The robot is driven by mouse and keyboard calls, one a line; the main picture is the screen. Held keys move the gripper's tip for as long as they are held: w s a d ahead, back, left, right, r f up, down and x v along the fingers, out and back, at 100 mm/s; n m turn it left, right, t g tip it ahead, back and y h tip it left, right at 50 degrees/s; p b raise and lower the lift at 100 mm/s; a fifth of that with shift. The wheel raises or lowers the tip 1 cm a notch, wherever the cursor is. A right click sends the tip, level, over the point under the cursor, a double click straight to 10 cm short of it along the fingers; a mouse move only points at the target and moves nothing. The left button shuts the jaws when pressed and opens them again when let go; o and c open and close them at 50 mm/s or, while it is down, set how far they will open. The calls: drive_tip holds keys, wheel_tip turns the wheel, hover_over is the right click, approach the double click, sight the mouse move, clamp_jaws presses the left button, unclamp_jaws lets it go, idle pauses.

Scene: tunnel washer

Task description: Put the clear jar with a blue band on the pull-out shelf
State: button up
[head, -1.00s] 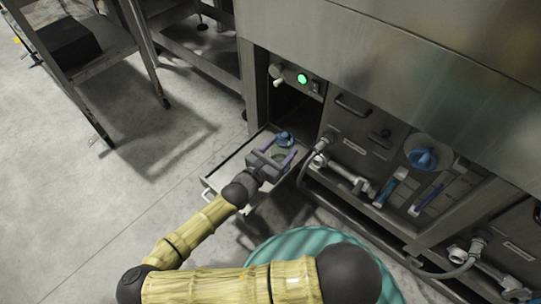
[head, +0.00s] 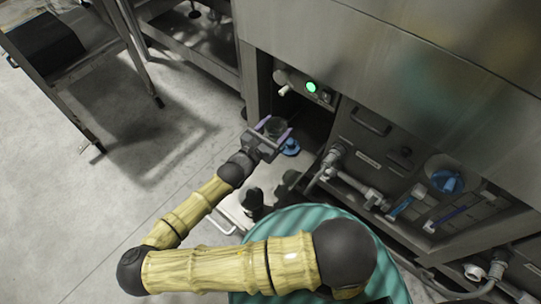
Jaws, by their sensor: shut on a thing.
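My gripper (head: 274,128) is at the opening of the machine's lower bay, its two purple-edged fingers closed around a clear, greyish jar (head: 277,127). I cannot make out the blue band on the jar. The pull-out shelf (head: 234,208) sticks out below, with its handle at the front left.
A blue item (head: 290,147) is just right of my gripper. A dark upright object (head: 254,203) shows at the shelf's front. A metal cart (head: 85,60) stands left; the floor between is clear.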

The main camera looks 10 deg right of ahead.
sight(278, 132)
drive_tip(key=shift+w, duration=0.25)
drive_tip(key=shift+s, duration=0.1)
drive_tip(key=shift+d+f, duration=0.1)
drive_tip(key=shift+f, duration=0.25)
drive_tip(key=f+m+g+b, duration=0.1)
drive_tip(key=w+f+g+h+b, duration=0.1)
drive_tip(key=f, duration=0.1)
drive_tip(key=f+m+g+h+b, duration=0.1)
drive_tip(key=shift+w+d+f+m, duration=0.15)
drive_tip(key=shift+w+f+m, duration=0.15)
drive_tip(key=shift+f, duration=0.1)
drive_tip(key=shift+f+m+g+h+b, duration=0.3)
drive_tip(key=shift+m+g+b, duration=0.25)
drive_tip(key=shift+g, duration=0.25)
drive_tip(key=shift+m+g+b, duration=0.3)
drive_tip(key=shift+m+g, duration=0.05)
drive_tip(key=shift+g, duration=0.25)
drive_tip(key=shift+s+a+r+m+g+h, duration=0.1)
drive_tip(key=shift+a+m+g+h, duration=0.25)
drive_tip(key=shift+g, duration=0.25)
drive_tip(key=shift+d, duration=0.1)
